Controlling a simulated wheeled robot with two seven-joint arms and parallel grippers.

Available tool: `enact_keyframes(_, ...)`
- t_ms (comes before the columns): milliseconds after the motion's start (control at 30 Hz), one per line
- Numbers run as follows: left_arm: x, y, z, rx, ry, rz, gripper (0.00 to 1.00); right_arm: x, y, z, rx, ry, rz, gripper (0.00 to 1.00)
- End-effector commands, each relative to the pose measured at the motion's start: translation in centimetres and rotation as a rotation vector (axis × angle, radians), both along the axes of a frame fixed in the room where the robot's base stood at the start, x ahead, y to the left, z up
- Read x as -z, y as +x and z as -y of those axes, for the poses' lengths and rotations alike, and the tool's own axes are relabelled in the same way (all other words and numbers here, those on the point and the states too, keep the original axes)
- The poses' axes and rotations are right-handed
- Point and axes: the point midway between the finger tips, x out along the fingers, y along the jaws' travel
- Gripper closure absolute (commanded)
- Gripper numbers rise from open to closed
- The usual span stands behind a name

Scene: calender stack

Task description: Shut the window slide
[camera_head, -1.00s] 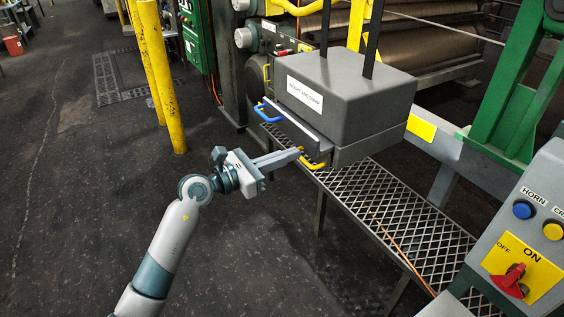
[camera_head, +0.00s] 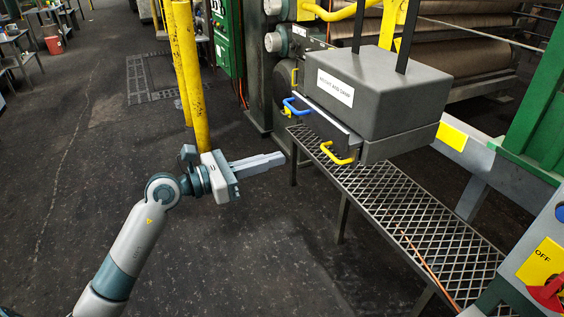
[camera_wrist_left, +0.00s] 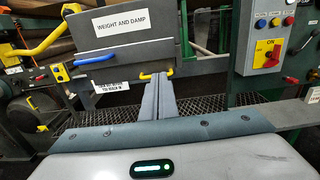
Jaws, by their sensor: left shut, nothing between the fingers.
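The blue handle also shows there (camera_wrist_left: 95,59). How far the slide stands open is unclear.
The mesh walkway (camera_head: 400,215) runs below the box toward the lower right. Yellow posts (camera_head: 190,75) stand behind my left arm. A control panel (camera_head: 540,260) with a red switch is at the right edge. Floor left of the walkway is clear.

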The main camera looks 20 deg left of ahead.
Motion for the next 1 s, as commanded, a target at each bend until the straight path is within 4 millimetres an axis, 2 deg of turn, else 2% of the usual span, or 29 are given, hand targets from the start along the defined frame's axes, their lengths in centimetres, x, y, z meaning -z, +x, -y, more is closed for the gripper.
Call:
enact_keyframes(300,0.0,-0.2,-0.1,0.000,0.000,0.000,1.00,0.1,-0.1,-0.4,0.002,0.004,-0.001,0.69)
enact_keyframes(333,0.0,-0.2,-0.1,0.000,0.000,0.000,0.95,0.1,-0.1,-0.3,0.002,0.004,-0.001,0.69)
enact_keyframes(433,-0.2,-0.2,0.0,0.000,-0.008,0.004,0.72,0.1,-0.1,-0.3,0.002,0.003,-0.002,0.69)
enact_keyframes(567,-1.2,0.0,0.6,0.001,-0.061,0.033,0.72,0.0,-0.1,-0.1,0.001,0.001,-0.001,0.69)
enact_keyframes(667,-2.9,0.3,1.5,0.000,-0.154,0.077,0.72,-0.1,-0.1,0.1,0.000,0.000,-0.001,0.69)
enact_keyframes(800,-6.4,0.7,2.7,-0.018,-0.360,0.163,0.72,-0.2,-0.1,0.2,0.000,-0.002,-0.001,0.69)
enact_keyframes(1000,-11.3,1.5,2.4,-0.102,-0.749,0.264,0.72,-0.5,-0.1,0.3,-0.001,-0.003,-0.001,0.69)
